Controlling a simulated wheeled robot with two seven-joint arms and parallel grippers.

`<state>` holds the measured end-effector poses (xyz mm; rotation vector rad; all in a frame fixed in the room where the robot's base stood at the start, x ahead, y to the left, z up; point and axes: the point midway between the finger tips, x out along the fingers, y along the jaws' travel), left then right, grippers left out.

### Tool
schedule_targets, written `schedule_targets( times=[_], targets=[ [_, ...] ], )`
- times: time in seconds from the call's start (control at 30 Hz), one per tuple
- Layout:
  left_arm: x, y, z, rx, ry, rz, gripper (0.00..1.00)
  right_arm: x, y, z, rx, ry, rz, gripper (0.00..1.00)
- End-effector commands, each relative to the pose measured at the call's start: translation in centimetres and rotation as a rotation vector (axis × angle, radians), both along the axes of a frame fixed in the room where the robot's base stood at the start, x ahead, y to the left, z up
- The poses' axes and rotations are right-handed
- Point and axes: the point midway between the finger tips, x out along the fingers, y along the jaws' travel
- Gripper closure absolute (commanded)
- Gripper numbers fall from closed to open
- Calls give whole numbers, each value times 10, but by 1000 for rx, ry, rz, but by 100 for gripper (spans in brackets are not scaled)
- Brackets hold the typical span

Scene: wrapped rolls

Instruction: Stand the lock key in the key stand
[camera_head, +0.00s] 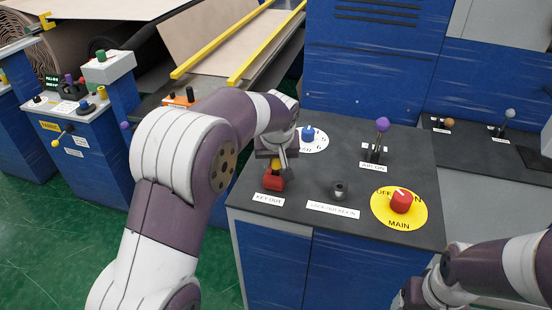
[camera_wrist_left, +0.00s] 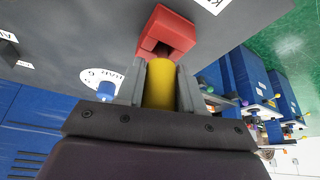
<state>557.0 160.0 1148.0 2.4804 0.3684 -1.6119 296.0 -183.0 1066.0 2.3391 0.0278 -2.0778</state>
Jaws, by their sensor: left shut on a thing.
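The lock key shows as a yellow cylinder (camera_wrist_left: 160,85) between the two grey fingers of my left gripper (camera_wrist_left: 162,88) in the left wrist view. In the head view a little yellow of it shows under my left gripper (camera_head: 277,160), which is shut on it. The red key stand (camera_head: 273,182) is on the dark panel top, directly below the key. It also shows in the left wrist view (camera_wrist_left: 168,32), right at the key's far end. I cannot tell how far the key sits in it. My right gripper (camera_head: 415,293) is partly in view at the lower right, its fingers unclear.
A round dark lock socket (camera_head: 339,190) lies right of the stand. A red knob (camera_head: 401,201) on a yellow disc, a purple-topped lever (camera_head: 381,127) and a blue knob (camera_head: 308,133) stand on the same panel. Yellow rails (camera_head: 268,45) are behind.

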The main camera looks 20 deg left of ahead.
Motion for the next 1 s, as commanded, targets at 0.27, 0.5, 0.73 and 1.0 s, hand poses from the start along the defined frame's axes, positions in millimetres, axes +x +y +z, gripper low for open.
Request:
schedule_targets(
  times=[0.27, 0.5, 0.73, 1.0],
  targets=[
    [0, 0, -4, 0, 0, 0, 60, 0, 0, -3, 0, 0, 0, 24],
    [0, 0, -4, 0, 0, 0, 33, 0, 0, -3, 0, 0, 0, 24],
    [-4, -2, 6, -1, -4, -1, 33, 0, 0, -6, 0, 0, 0, 24],
    [-31, -10, 73, -1, -5, -1, 33, 0, 0, -15, 0, 1, 0, 24]
  ],
)
